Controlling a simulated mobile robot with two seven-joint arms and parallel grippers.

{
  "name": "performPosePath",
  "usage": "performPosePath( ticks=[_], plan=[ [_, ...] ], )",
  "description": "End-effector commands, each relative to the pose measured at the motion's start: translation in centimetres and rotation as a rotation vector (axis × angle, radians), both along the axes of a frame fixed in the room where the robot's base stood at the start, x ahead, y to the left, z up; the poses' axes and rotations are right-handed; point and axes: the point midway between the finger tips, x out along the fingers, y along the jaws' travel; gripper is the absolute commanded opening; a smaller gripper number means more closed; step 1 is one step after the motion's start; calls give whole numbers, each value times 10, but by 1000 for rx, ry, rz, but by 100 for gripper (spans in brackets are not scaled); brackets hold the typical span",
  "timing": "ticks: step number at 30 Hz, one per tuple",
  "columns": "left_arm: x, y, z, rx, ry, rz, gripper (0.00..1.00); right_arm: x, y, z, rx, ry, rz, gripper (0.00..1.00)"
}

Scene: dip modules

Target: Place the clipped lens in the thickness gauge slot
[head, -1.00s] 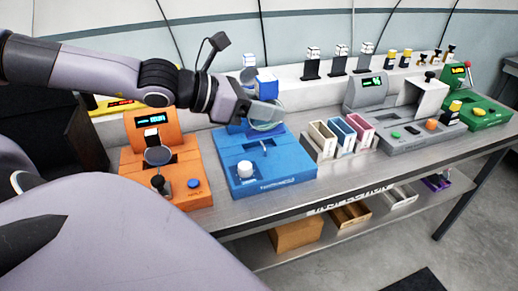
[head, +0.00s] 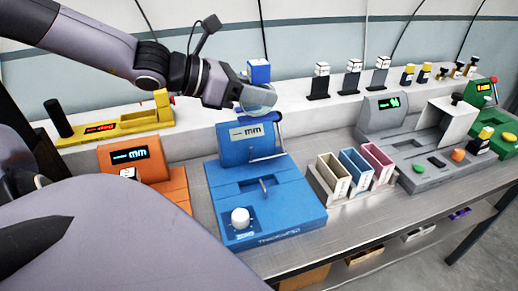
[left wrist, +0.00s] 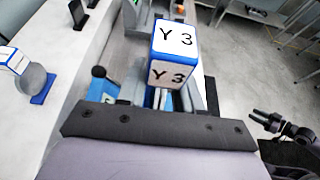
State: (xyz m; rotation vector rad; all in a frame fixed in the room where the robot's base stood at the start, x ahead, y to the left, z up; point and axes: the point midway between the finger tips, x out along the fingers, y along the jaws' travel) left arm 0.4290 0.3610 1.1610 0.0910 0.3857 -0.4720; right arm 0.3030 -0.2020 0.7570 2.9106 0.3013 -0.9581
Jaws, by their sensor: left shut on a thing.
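The clipped lens shows as a clear round lens (head: 258,98) with a blue clip block (head: 259,72) above it. In the left wrist view the clip's white-faced block (left wrist: 174,55) has blue edges and reads Y 3. My left gripper (head: 250,97) is shut on the clipped lens and holds it above the back of the blue thickness gauge (head: 290,205). The gauge has an "mm" display (head: 246,134), a recess with a small upright lever (head: 264,187), and a white knob (head: 240,217). The lens appears raised above the recess.
An orange gauge (head: 175,182) stands left of the blue one, a yellow device (head: 110,132) behind. Open boxes (head: 330,176) stand to the right, then a grey device (head: 440,165). Lens stands (head: 319,88) line the back shelf. Another lens (left wrist: 33,80) shows in the left wrist view.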

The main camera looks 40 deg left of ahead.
Motion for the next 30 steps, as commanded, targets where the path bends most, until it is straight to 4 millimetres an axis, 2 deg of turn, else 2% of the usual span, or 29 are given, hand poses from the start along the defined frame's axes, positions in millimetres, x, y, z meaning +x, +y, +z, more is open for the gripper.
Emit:
performPosePath(
  ticks=[7, 10, 21, 25, 30],
  plan=[
    [0, -2, -27, -11, 0, -2, 4, 0, 0, 0, 0, 1, 0, 43],
    [0, -1, -62, -9, -1, -1, 4, 1, 0, -22, 1, -4, 0, 43],
    [0, -1, -138, -3, -3, -1, 4, -1, -1, -78, -2, 5, -1, 43],
    [0, -1, -154, -2, -2, -2, 4, -1, -1, -89, 0, 6, -1, 43],
    [0, 0, -161, 0, 0, -1, 4, -1, 0, -92, 2, 8, -2, 43]
  ],
)
